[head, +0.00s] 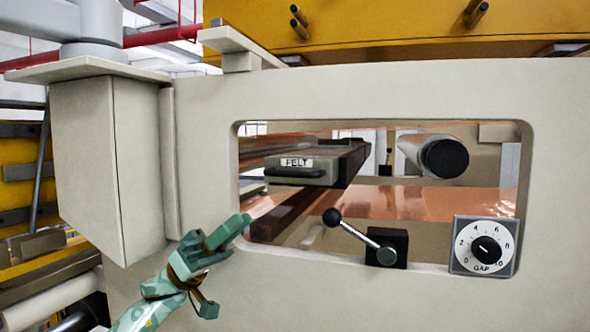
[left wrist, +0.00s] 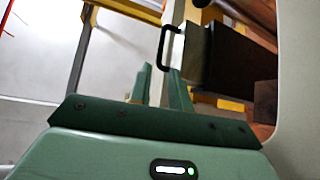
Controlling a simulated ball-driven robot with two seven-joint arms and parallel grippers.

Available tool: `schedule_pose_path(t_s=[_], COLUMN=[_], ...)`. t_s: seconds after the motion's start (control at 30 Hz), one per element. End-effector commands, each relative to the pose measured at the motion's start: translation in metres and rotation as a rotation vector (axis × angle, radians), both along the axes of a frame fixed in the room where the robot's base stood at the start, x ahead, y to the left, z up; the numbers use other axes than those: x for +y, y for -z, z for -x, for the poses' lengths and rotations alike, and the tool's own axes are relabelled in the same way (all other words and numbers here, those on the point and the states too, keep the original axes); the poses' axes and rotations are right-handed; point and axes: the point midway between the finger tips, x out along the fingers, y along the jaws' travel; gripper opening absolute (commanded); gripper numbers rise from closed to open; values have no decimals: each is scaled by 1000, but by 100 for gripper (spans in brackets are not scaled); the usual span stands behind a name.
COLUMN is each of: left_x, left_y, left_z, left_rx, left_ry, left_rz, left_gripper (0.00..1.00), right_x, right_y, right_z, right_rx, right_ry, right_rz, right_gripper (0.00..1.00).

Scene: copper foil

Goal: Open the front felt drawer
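The felt drawer (head: 325,165) is a long grey-green box seen through the window of the pale machine panel. Its front carries a white FELT label (head: 296,162) and a dark bar handle (head: 293,174). My left gripper (head: 236,228) is at the window's lower left edge, below and left of the handle, apart from it. In the left wrist view its two green fingers (left wrist: 158,80) stand apart with nothing between them. The black handle (left wrist: 164,46) and drawer front (left wrist: 196,55) show just beyond the fingertips. My right gripper is not in view.
The pale panel (head: 380,92) frames the window. Along its lower edge are a black-knobbed lever (head: 357,235) and a GAP dial (head: 486,249). A roller (head: 434,156) and copper foil (head: 440,203) lie inside. A pale box (head: 112,165) juts out at left.

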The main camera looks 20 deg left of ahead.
Motion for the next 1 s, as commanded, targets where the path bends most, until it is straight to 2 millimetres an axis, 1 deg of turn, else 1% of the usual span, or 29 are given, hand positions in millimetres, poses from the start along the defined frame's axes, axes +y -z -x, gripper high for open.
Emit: schedule_pose_path(t_s=[0.03, 0.2, 0.3, 0.43, 0.53, 0.63, 0.97, 1.0], left_x=[-9, -41, -58, -76, -86, -91, -94, -94], left_y=[-14, -45, -62, -78, -86, -91, -92, -92], left_z=[-1, -7, -11, -14, -17, -18, -19, -19], left_rx=[-5, -3, -3, -1, -1, 0, 1, 1], left_ry=[2, 0, -1, -1, -4, -3, -5, -5], left_rz=[3, 4, 4, 3, 2, 2, 1, 1], left_gripper=[20, 20, 20, 20, 20, 20, 20, 8], right_x=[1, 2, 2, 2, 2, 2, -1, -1], right_y=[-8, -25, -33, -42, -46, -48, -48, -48], right_z=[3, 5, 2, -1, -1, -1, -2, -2], right_rx=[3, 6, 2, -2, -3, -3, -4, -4], right_ry=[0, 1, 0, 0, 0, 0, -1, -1], right_rz=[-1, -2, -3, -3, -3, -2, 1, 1], right_gripper=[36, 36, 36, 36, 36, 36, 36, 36])
